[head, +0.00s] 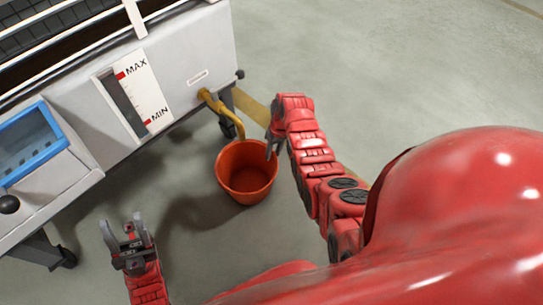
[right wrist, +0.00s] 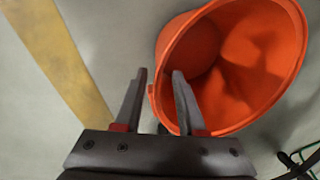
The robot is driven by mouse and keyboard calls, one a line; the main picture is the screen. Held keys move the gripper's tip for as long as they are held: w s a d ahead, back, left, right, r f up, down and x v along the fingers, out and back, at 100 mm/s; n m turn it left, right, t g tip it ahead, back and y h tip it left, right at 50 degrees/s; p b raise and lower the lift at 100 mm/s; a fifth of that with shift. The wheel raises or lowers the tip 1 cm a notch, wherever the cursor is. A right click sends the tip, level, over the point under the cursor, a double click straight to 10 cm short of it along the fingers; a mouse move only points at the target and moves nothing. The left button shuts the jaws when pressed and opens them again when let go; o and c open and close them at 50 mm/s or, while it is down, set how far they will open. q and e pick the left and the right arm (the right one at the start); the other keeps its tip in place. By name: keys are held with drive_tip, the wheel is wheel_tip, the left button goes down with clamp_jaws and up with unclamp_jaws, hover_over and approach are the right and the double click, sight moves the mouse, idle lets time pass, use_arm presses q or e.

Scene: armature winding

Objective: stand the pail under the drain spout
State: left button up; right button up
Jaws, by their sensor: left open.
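The orange-red pail (head: 246,185) stands upright on the floor near the machine's corner. The yellow drain spout (head: 222,110) comes out of the machine's side and bends down; its end is close to the pail's back rim, and I cannot tell whether it is over the opening. My right gripper (head: 271,145) is at the pail's right rim. In the right wrist view its fingers (right wrist: 159,72) are apart, with the rim of the pail (right wrist: 185,55) between them, and no clear grip shows. My left gripper (head: 124,225) is open and empty, left of the pail.
The grey machine (head: 185,60) with a MAX/MIN gauge (head: 135,95) and a blue-framed screen (head: 30,140) fills the upper left. Its wheeled legs stand near the pail. A yellow floor stripe (head: 252,107) runs behind the spout. The floor at upper right is clear.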

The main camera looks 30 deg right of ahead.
drive_tip(key=r, duration=0.3)
drive_tip(key=r+p, duration=0.1)
drive_tip(key=shift+d+r, duration=0.25)
drive_tip(key=shift+d, duration=0.15)
